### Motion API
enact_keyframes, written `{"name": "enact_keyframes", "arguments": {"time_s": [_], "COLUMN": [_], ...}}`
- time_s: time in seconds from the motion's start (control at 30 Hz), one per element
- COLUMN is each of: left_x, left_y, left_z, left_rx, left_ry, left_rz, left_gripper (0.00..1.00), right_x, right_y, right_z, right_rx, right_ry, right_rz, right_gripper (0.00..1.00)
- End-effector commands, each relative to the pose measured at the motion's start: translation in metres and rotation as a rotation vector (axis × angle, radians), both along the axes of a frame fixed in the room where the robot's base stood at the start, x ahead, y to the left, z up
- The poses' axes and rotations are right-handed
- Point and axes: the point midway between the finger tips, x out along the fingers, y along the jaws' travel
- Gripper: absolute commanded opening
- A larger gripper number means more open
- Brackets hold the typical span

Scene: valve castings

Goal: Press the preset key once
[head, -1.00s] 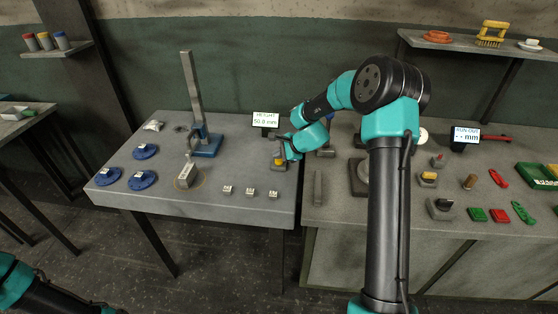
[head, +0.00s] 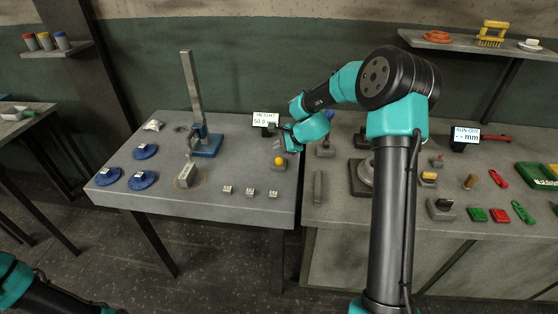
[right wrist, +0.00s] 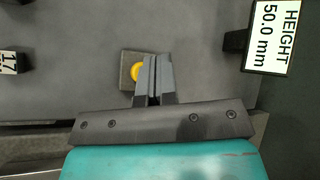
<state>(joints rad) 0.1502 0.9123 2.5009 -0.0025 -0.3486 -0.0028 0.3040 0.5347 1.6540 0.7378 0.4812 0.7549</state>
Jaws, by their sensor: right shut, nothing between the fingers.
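The preset key, a round yellow button (head: 279,161) on a small grey box, stands near the right edge of the left table. It also shows in the right wrist view (right wrist: 136,72), partly covered by my fingers. My right gripper (head: 278,145) is shut and empty, just above and behind the key in the head view, apart from it. In the right wrist view its closed fingertips (right wrist: 154,58) overlap the right side of the key's box. The height display (head: 266,119) behind reads 50.0 mm in the right wrist view (right wrist: 272,35). My left gripper is out of view.
A blue-based height stand (head: 207,146) and a grey casting (head: 187,176) are left of the key. Several small labelled blocks (head: 250,192) lie in front. Blue discs (head: 142,180) lie at left. The right bench (head: 335,222) holds a run-out display (head: 466,134) and several parts.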

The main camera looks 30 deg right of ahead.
Motion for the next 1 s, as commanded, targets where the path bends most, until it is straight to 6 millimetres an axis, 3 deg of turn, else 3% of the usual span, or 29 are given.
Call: {"name": "enact_keyframes", "arguments": {"time_s": [0.3,1.0], "left_x": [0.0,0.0], "left_y": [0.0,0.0], "left_z": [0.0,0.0], "left_rx": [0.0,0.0], "left_ry": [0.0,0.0], "left_rz": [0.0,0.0], "left_gripper": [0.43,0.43], "right_x": [0.0,0.0], "right_y": [0.0,0.0], "right_z": [0.022,0.023], "right_rx": [-0.001,-0.001], "right_ry": [-0.001,-0.001], "right_rz": [-0.001,-0.001], "right_gripper": [0.0,0.0]}}
